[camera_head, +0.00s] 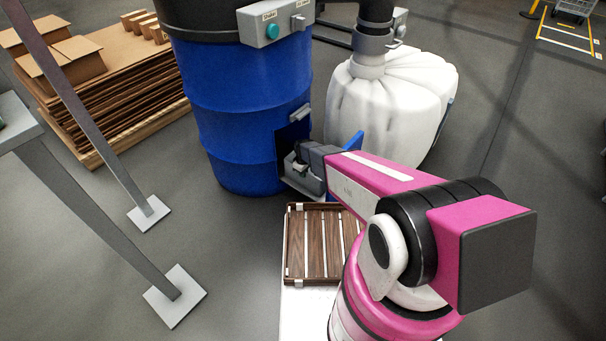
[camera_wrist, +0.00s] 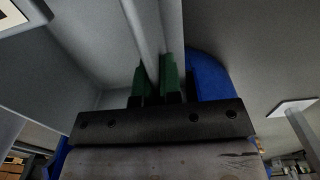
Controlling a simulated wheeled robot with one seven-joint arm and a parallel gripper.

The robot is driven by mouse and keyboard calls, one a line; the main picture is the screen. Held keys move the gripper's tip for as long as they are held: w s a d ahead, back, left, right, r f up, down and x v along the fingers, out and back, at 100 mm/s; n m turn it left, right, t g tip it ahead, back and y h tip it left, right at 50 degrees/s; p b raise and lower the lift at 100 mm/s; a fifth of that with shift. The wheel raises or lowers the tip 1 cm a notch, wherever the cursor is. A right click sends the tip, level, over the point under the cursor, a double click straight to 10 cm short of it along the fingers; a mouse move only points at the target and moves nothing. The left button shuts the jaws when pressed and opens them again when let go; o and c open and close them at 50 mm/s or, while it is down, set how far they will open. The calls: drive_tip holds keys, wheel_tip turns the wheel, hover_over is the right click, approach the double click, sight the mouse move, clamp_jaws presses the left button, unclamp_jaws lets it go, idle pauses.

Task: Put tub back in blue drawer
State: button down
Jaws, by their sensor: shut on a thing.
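The blue drum (camera_head: 240,110) stands upright at the top middle of the head view. The blue drawer (camera_head: 291,134) stands out at its lower right side, with blue panels and a grey lower part. My gripper (camera_head: 298,163) reaches in among these panels. In the wrist view, its green fingertips (camera_wrist: 157,78) are shut on a thin pale grey wall, which I take to be part of the tub (camera_wrist: 143,32). A blue panel (camera_wrist: 209,76) is close to the right of the fingers. Most of the tub is hidden, and I cannot tell whether it rests on the drawer's bottom.
A slatted wooden tray (camera_head: 294,245) lies just below the drawer. A white bulging sack (camera_head: 400,105) stands right of the drum. Grey posts with foot plates (camera_head: 175,296) stand at left, and a pallet of cardboard (camera_head: 120,105) is behind them.

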drive_tip(key=c, duration=1.3)
unclamp_jaws()
drive_tip(key=shift+f, duration=0.1)
wheel_tip(320, 180, up, 12)
drive_tip(key=shift+r, duration=0.15)
